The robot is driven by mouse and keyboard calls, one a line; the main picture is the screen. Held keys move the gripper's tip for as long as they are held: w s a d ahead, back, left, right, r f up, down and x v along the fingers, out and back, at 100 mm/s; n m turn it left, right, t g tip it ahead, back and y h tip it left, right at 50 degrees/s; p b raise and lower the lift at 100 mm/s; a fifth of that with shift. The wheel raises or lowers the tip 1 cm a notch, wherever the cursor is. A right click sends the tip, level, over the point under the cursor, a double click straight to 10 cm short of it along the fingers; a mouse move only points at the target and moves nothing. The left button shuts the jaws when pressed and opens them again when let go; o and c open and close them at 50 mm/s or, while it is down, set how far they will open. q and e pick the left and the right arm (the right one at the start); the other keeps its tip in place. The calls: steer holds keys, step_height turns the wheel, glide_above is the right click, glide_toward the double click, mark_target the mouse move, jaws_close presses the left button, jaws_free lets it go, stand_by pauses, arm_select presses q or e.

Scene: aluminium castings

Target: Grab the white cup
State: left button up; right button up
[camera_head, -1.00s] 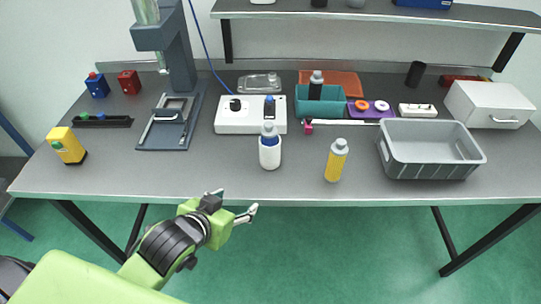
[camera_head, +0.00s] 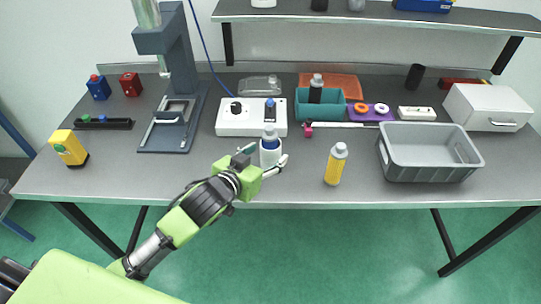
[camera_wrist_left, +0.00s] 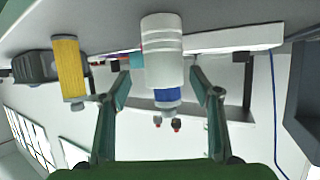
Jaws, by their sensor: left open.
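The white cup (camera_head: 268,157) stands upright near the front edge of the table, with a blue bottle (camera_head: 270,137) with a pale cap standing in it. My left gripper (camera_head: 266,158) is open at the cup, its fingers on either side of it. In the left wrist view, which is upside down, the cup (camera_wrist_left: 163,45) and the blue bottle (camera_wrist_left: 167,97) show between the spread fingers of the gripper (camera_wrist_left: 160,76). I cannot tell whether either finger touches the cup. The arm hides part of the cup in the head view. My right gripper is not in view.
A yellow bottle (camera_head: 335,167) stands close to the right of the cup, and a grey crate (camera_head: 430,172) farther right. A white switch box (camera_head: 236,125) lies behind the cup. A dark press stand (camera_head: 178,70) is at the back left.

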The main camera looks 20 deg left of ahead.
arm_select(q)
steer(key=x, duration=0.4)
steer(key=shift+w+a+p, duration=0.25)
steer(key=shift+w+p, duration=0.15)
steer(key=shift+s, duration=0.1)
steer(key=c, duration=1.2)
steer(key=shift+r, duration=0.1)
steer(key=shift+c, duration=0.2)
steer(key=shift+r, duration=0.1)
